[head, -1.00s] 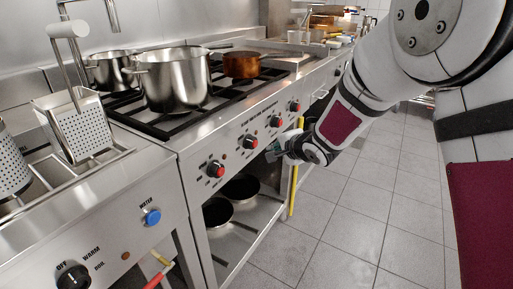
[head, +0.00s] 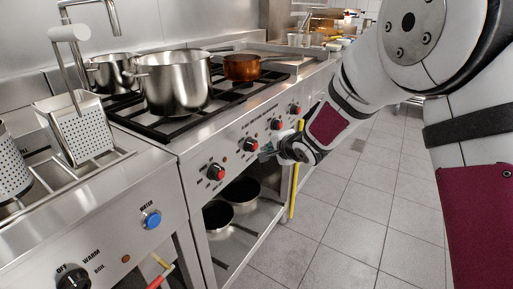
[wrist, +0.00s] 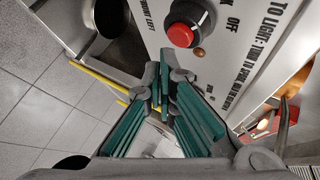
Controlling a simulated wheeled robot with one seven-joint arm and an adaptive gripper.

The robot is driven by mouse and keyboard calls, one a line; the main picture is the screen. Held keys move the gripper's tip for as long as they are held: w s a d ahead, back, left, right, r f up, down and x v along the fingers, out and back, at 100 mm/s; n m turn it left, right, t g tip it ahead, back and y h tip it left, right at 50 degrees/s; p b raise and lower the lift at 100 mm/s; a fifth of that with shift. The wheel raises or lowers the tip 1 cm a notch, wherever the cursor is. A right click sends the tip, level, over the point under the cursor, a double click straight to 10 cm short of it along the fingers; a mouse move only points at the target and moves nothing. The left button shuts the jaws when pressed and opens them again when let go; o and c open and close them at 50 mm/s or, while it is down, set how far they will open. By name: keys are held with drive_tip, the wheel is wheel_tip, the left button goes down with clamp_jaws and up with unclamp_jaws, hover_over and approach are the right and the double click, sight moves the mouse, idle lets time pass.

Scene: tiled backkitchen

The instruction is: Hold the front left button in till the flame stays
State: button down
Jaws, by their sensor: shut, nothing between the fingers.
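The stove's front panel carries a row of dark knobs with red centres in the head view. The nearest knob (head: 216,172) is at the left end, and a second knob (head: 251,144) is just left of my gripper (head: 266,153). In the wrist view a red-centred knob (wrist: 185,25) stands beyond the fingertips, beside lettering that reads "...RONT LEFT". My gripper (wrist: 162,75) is shut and empty, its green-padded fingers together at the tips. The tips look close to the panel, apart from the red centre; contact with the panel cannot be told. No flame is visible.
A large steel pot (head: 175,80) and a copper pan (head: 242,67) stand on the hob. Dark pans (head: 218,213) lie on the shelf below. A fryer with a blue button (head: 151,218) is at left.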

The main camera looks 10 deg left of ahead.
drive_tip(key=shift+a, duration=0.1)
idle(0.7)
drive_tip(key=shift+w+a, duration=0.15)
drive_tip(key=shift+a, duration=0.15)
drive_tip(key=shift+w+a, duration=0.1)
drive_tip(key=shift+a, duration=0.25)
idle(1.7)
drive_tip(key=shift+d, duration=0.1)
idle(2.4)
drive_tip(key=shift+s+d+p, duration=0.25)
drive_tip(key=shift+d+p, duration=0.1)
drive_tip(key=shift+d, duration=0.3)
drive_tip(key=shift+s+d+p, duration=0.3)
drive_tip(key=shift+d, duration=0.45)
drive_tip(key=shift+s+d+p, duration=0.25)
drive_tip(key=shift+d+p, duration=0.05)
drive_tip(key=shift+d, duration=0.5)
drive_tip(key=shift+s+d+p, duration=0.3)
drive_tip(key=shift+d, duration=0.45)
